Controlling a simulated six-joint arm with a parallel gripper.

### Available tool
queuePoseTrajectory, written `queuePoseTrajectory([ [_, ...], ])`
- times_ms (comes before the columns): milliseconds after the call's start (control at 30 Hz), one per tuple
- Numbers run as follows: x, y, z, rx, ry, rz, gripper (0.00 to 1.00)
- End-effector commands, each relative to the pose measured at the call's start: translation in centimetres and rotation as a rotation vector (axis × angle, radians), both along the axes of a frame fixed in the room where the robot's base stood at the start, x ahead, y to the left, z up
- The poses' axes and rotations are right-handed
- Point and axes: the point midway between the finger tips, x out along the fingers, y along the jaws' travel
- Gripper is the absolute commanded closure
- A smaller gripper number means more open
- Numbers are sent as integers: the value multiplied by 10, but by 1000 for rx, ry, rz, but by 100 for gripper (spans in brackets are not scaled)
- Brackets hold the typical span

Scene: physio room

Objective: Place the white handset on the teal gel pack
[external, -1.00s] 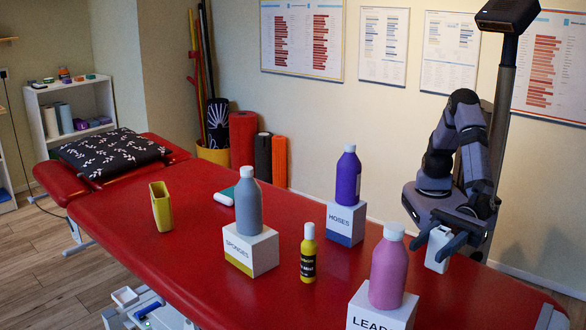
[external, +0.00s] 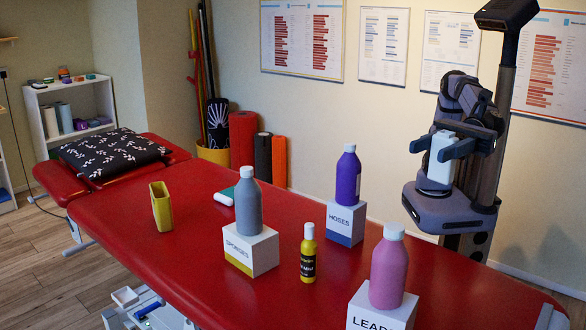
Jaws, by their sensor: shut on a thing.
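My gripper (external: 440,148) is shut on the white handset (external: 441,162). It holds the handset upright, raised above the right side of the red treatment table, near my own base. The teal gel pack (external: 225,196) lies flat on the table behind and left of the grey bottle. Its right part is hidden by that bottle. The handset and the gel pack are far apart.
A grey bottle (external: 248,205) on a "SPONGES" box, a purple bottle (external: 347,177) on a "HOSES" box and a pink bottle (external: 388,272) on another box stand on the red table (external: 180,255). A yellow bottle (external: 308,254) and a yellow cup (external: 160,207) also stand there.

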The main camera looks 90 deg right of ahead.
Motion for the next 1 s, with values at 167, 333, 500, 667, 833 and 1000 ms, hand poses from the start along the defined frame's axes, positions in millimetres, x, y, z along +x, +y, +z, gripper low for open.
queuePoseTrajectory([
  [167,43,-18,2,3,-3,-85,86],
  [333,100,-48,3,2,-5,-202,86],
  [500,168,-94,5,5,-7,-349,86],
  [667,226,-148,5,4,-7,-487,86],
  [833,280,-212,6,5,-9,-634,86],
  [1000,324,-282,6,4,-9,-777,86],
])
